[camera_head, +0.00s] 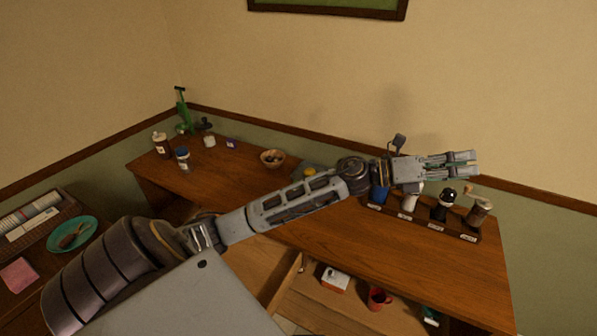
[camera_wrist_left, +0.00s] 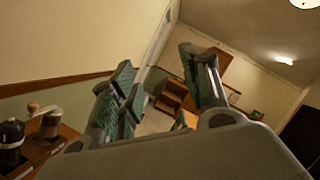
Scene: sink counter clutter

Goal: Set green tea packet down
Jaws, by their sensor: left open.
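My left gripper (camera_head: 474,163) is stretched out to the right, above the back right of the wooden counter, over the rack of bottles. In the left wrist view its two green-padded fingers (camera_wrist_left: 166,98) stand apart with nothing clearly held between them. No green tea packet can be made out for certain. A small dark green item (camera_head: 431,316) lies in the open space below the counter's front edge, at the lower right; I cannot tell whether it is the packet. My right gripper is not in view.
A rack (camera_head: 427,225) holds bottles and a grinder (camera_head: 479,212) below my gripper. A white box (camera_head: 335,279) and a red mug (camera_head: 378,299) sit below the counter front. A bowl (camera_head: 272,158) and jars stand further left. The counter's front right is clear.

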